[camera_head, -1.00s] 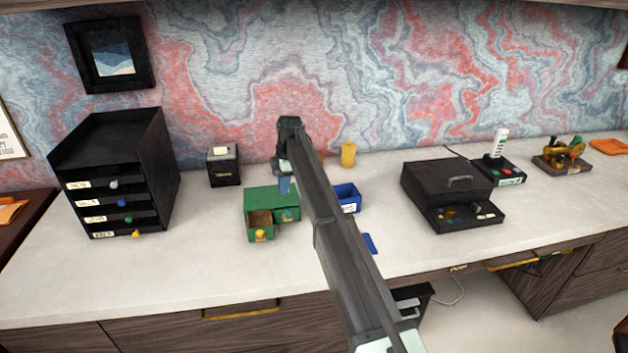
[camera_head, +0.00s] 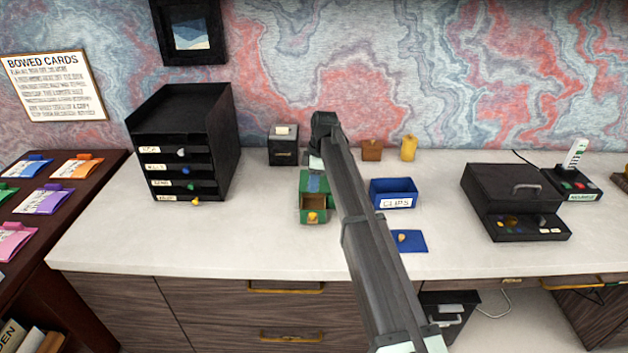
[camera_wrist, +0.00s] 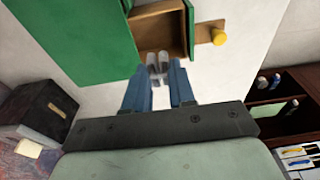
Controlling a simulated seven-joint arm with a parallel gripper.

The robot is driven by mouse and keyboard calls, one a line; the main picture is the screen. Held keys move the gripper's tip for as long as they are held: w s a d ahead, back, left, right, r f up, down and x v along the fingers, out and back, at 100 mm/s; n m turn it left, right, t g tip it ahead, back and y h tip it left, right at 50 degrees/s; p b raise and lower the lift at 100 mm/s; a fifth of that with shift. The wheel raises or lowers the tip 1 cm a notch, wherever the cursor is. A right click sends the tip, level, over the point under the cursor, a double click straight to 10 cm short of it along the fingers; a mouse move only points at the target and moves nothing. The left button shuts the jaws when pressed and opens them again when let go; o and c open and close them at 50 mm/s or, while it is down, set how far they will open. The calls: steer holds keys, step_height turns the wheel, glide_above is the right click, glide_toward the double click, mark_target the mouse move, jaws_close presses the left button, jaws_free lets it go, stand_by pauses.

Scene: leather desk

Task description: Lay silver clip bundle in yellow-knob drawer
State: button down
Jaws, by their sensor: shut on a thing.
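My gripper (camera_wrist: 158,82) points down with its blue fingers shut on the silver clip bundle (camera_wrist: 157,60), seen end-on as grey-silver pieces. The green box (camera_head: 309,182) has its yellow-knob drawer (camera_wrist: 202,32) pulled open, showing a brown inside; the knob (camera_head: 312,216) is on its front. In the head view my gripper (camera_head: 314,187) is over the back part of this drawer. In the wrist view the bundle overlaps the drawer's opening; its height above the drawer floor is unclear. My arm hides the box's right side in the head view.
A black drawer stack (camera_head: 186,145) stands left, its bottom drawer also yellow-knobbed. A black box (camera_head: 284,146) stands behind. Countertop left of the green box is clear.

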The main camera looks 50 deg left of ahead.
steer(key=shift+f, duration=2.55)
steer(key=c, duration=0.9)
jaws_free()
steer(key=shift+o, duration=0.2)
steer(key=shift+r, duration=0.1)
step_height(320, 180, up, 14)
steer(key=w+d, duration=0.1)
steer(key=shift+w+d+f, duration=0.2)
steer(key=shift+d+f, duration=0.05)
